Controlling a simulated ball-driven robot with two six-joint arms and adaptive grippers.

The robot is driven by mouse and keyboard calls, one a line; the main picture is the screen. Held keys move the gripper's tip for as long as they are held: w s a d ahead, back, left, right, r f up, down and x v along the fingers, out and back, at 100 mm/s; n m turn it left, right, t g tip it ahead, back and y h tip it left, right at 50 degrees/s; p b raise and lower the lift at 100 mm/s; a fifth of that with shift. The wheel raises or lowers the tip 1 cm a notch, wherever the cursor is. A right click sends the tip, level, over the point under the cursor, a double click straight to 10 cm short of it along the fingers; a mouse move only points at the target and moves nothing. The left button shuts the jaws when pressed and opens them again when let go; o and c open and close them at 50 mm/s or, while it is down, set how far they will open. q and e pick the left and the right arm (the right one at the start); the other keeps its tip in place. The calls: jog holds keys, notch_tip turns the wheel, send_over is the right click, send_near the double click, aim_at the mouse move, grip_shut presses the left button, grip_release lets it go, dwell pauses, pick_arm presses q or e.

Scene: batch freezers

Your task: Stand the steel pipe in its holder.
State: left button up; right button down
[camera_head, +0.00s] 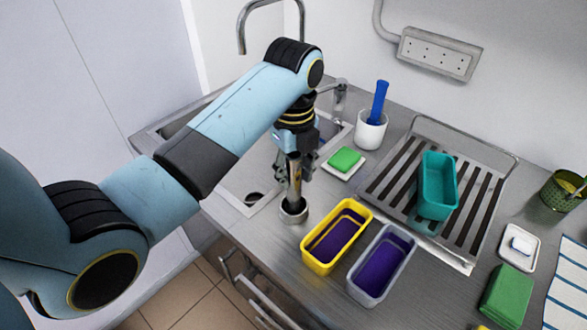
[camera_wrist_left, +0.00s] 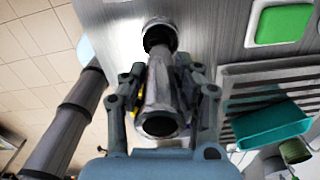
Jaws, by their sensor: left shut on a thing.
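The steel pipe (camera_head: 295,184) is roughly upright in my left gripper (camera_head: 294,170), which is shut on it. The pipe holder (camera_head: 293,214), a short round steel cup, stands on the counter near its front edge, directly below the pipe. In the left wrist view, the pipe (camera_wrist_left: 159,92) lies between both fingers of my left gripper (camera_wrist_left: 162,82), with its open upper end towards the camera. The holder (camera_wrist_left: 160,27) shows a dark opening at the pipe's far end. I cannot tell whether the pipe's lower end is inside the holder or just above it. My right gripper is not in view.
A yellow tub (camera_head: 337,237) and a grey tub (camera_head: 382,264) stand close to the holder's right. A sink lies behind and left. A green sponge (camera_head: 345,159), white cup (camera_head: 370,131) and draining rack (camera_head: 389,185) with a teal tub (camera_head: 438,187) are farther right.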

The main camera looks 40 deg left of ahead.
pick_arm(q)
jog(key=shift+f, duration=0.5)
jog(key=o, duration=0.7)
jog(key=shift+o, duration=0.2)
jog(key=shift+r, duration=0.1)
